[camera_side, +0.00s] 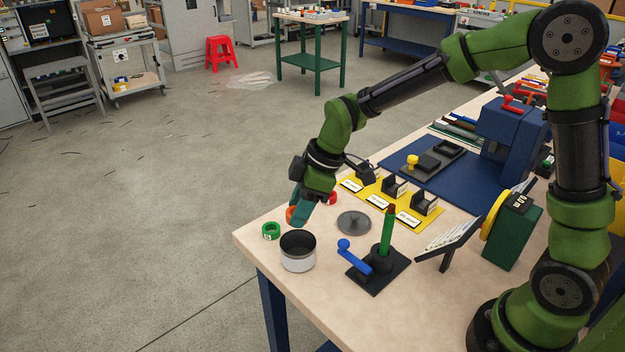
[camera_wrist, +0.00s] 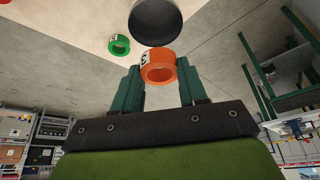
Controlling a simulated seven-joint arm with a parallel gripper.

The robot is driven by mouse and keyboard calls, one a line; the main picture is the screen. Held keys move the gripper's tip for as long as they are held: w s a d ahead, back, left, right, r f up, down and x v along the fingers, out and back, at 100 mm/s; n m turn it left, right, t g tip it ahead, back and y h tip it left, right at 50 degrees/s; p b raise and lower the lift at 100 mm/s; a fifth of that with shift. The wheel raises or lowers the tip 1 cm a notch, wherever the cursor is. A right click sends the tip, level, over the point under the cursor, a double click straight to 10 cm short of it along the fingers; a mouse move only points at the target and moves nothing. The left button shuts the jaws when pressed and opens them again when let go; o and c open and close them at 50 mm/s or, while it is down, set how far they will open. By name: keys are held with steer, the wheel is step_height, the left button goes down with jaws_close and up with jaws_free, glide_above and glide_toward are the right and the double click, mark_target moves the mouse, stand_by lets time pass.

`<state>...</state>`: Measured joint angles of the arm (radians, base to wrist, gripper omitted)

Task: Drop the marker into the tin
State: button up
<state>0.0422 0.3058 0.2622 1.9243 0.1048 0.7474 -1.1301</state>
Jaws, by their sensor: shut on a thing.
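An orange ring-shaped marker (camera_wrist: 157,66) with a white label sits between the two teal fingertips of my gripper (camera_wrist: 159,76) in the wrist view. My gripper is shut on it. In the side view my gripper (camera_side: 299,211) hangs over the left part of the bench, and part of the orange marker (camera_side: 290,215) shows beside the fingers. The open, round tin (camera_side: 298,261), pale outside and dark inside, stands on the bench just in front of my gripper. Its dark mouth (camera_wrist: 154,22) shows at the top of the wrist view, beyond the marker. The tin's floor is hidden.
A green ring (camera_side: 271,231) lies left of the tin; a red one (camera_side: 332,198) is partly hidden behind my gripper. A grey disc (camera_side: 353,222) lies right of it. A black stand with a green post (camera_side: 387,235) and blue lever is right of the tin. The bench edge is close.

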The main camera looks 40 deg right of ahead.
steer(key=shift+f, duration=0.1)
steer(key=shift+f, duration=2.5)
steer(key=o, duration=1.1)
steer(key=shift+r, duration=4)
